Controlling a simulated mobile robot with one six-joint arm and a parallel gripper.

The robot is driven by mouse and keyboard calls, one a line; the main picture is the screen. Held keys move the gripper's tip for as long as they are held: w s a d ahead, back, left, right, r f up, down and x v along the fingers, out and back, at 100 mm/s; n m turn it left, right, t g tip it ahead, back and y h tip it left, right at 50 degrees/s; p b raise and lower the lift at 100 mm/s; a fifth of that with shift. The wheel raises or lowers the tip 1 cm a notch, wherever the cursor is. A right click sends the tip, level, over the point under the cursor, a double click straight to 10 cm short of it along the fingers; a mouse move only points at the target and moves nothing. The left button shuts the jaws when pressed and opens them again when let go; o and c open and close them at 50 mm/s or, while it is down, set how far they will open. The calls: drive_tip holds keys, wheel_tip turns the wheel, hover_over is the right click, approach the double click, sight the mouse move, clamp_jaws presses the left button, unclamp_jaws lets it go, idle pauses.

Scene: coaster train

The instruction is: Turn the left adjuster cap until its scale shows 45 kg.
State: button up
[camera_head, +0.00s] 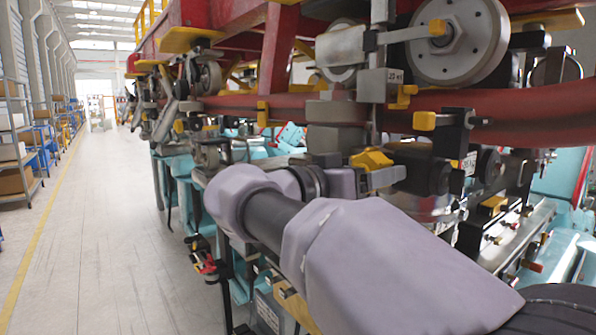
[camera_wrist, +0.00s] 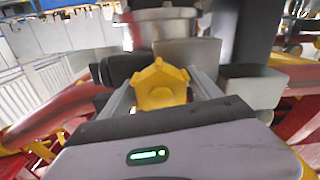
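A yellow star-shaped cap (camera_head: 371,159) sits on the train's underside mechanism; it also shows in the wrist view (camera_wrist: 160,86). My gripper (camera_wrist: 162,88) has one grey finger along each side of this cap, apparently touching it. In the head view my gripper (camera_head: 372,178) is at the cap, largely behind my own wrist. I see no readable kg scale beside the cap, and I cannot tell whether it is the left adjuster. A grey block with a small marking that looks like 25 (camera_head: 394,77) is above it.
A red tube (camera_head: 520,116) and a large grey wheel (camera_head: 458,40) are close above and right of the cap. Grey blocks (camera_wrist: 187,52) crowd it from behind. The aisle floor (camera_head: 105,235) at left is clear, with shelves (camera_head: 18,140) beyond.

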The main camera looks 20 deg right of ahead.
drive_tip(key=c, duration=0.9)
drive_tip(key=n, duration=0.5)
drive_tip(key=shift+r+n, duration=0.1)
drive_tip(key=shift+n, duration=0.3)
drive_tip(key=n+p, duration=0.1)
drive_tip(key=n, duration=0.5)
drive_tip(key=shift+s+p, duration=0.15)
drive_tip(key=shift+p, duration=0.15)
drive_tip(key=o, duration=1.4)
drive_tip(key=shift+c, duration=0.2)
